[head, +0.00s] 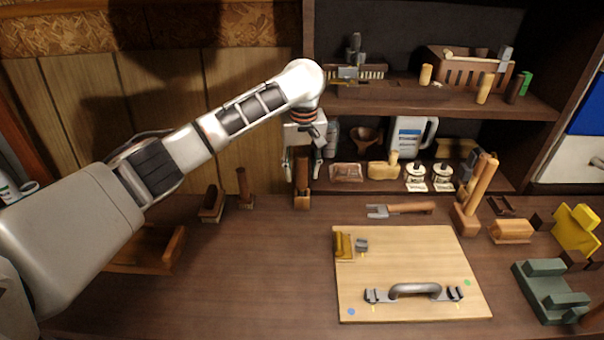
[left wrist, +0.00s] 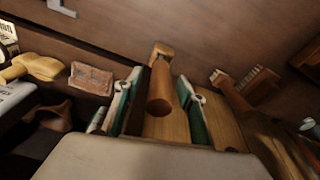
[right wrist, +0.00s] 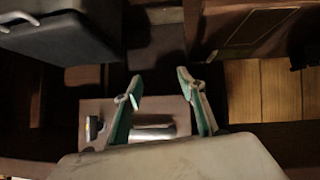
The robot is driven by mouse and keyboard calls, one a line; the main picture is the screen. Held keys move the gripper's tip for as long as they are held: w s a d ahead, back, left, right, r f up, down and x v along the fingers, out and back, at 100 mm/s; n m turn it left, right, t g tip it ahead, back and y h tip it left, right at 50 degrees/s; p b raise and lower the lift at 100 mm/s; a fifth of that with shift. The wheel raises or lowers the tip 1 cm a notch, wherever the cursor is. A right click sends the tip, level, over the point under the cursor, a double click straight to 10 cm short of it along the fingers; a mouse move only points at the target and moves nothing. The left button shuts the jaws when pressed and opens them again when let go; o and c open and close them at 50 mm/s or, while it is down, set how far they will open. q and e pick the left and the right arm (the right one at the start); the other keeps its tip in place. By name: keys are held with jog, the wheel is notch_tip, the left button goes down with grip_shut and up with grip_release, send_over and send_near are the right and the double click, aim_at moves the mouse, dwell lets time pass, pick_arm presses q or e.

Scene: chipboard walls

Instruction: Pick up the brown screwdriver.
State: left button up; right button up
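A tool with a brown handle stands upright on a light wooden block (head: 302,190) at the back of the workbench. My left gripper (head: 303,160) points down over it. In the left wrist view the round brown handle (left wrist: 160,92) lies between the two green-padded fingers of my left gripper (left wrist: 158,98), which are apart with gaps on both sides. I cannot tell for sure that this tool is the screwdriver. A brown-handled tool with a forked metal end (head: 400,209) lies on the bench to the right. My right gripper (right wrist: 166,92) is open and empty, out of the head view.
A wooden board with a grey handle (head: 430,250) lies on the bench at front right. Brushes (head: 212,203) stand left of my left gripper. A shelf (head: 440,100) with a jug (head: 410,137) and blocks rises behind. Green (head: 548,290) and yellow (head: 575,230) pieces stand at right.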

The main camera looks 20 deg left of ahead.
pick_arm(q)
jog(key=shift+w+f, duration=0.2)
jog(key=shift+f, duration=0.7)
grip_shut()
